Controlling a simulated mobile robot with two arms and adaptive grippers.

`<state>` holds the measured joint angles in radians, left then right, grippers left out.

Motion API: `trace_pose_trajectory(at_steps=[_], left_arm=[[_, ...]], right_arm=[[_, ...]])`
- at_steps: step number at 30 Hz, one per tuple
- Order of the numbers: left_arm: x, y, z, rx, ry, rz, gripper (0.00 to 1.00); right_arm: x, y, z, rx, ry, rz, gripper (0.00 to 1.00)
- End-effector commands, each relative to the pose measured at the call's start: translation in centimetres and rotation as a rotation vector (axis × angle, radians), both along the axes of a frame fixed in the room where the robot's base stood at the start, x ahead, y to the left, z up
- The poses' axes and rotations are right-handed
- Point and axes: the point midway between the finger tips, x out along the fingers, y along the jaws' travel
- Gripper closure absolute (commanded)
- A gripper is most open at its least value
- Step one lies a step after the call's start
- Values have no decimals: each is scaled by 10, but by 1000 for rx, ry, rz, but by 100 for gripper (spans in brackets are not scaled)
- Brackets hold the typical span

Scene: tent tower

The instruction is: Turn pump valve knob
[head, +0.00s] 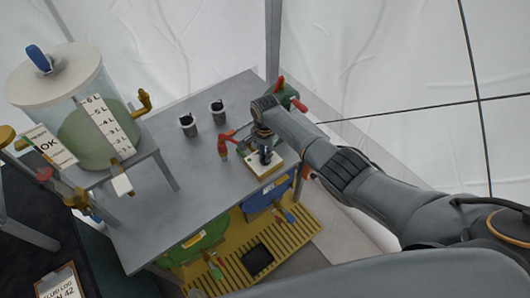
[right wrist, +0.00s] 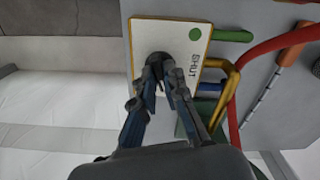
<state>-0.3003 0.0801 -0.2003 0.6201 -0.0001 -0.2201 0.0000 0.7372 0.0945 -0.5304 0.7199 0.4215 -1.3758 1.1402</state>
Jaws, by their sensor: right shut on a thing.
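The pump valve is a pale plate with a yellow rim (head: 268,167) near the right end of the grey table. In the right wrist view the plate (right wrist: 150,33) carries a green dot and the word "SHUT". A dark round knob (right wrist: 160,61) sits on the plate. My right gripper (right wrist: 162,78) is shut on the knob, its fingertips on either side of it. In the head view my right gripper (head: 264,150) is over the plate and its wrist hides much of the knob. Which way the knob points cannot be told. My left gripper is not in view.
Red and green fittings (head: 290,97) and a red-handled piece (head: 223,146) are close to my right wrist. Two dark cups (head: 188,125) stand on the grey table (head: 165,215). A clear tank (head: 85,135) stands at the left. A yellow slatted shelf (head: 285,240) is below.

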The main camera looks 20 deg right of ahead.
Motion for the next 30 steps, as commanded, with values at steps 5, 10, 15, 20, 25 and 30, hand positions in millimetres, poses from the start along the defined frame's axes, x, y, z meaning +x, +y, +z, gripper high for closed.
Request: trace_pose_trajectory(at_steps=[5,10,15,20,25,30], left_arm=[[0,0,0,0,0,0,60],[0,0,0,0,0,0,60],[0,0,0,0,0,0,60],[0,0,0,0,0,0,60],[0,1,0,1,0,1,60],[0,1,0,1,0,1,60]], right_arm=[[2,-1,1,-3,-5,-4,100],[2,-1,1,-3,-5,-3,100],[2,-1,1,-3,-5,-3,66],[1,-1,1,-2,-3,-3,66],[1,0,2,-1,-2,-2,66],[2,0,16,0,-5,-1,66]])
